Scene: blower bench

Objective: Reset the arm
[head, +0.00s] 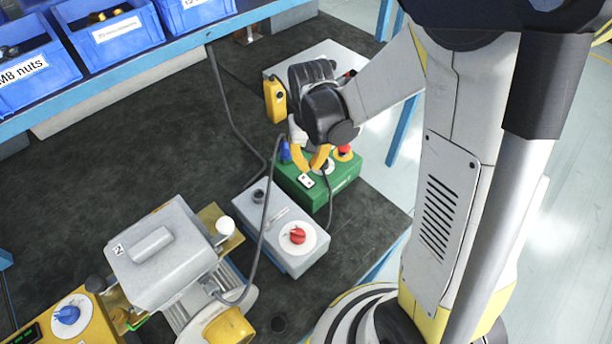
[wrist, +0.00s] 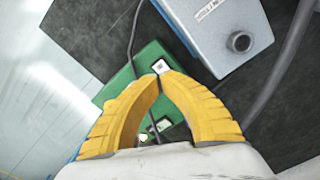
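My gripper (head: 310,166) has two yellow fingers and hangs over a green control box (head: 338,187) on the dark bench mat. In the wrist view my gripper (wrist: 159,78) has its fingertips together, with nothing visible held between them. A small white switch plate (head: 306,181) on the green box lies just beyond the tips; it also shows in the wrist view (wrist: 160,66). Whether the tips touch it, I cannot tell. The fingers hide part of the green box (wrist: 118,85).
A red mushroom button (head: 344,153) stands on the green box beside my gripper. A grey box with a red knob (head: 297,236) is nearby, crossed by a cable. A grey-lidded machine (head: 165,257) stands front left. Blue bins (head: 120,38) line a shelf. The mat's left middle is clear.

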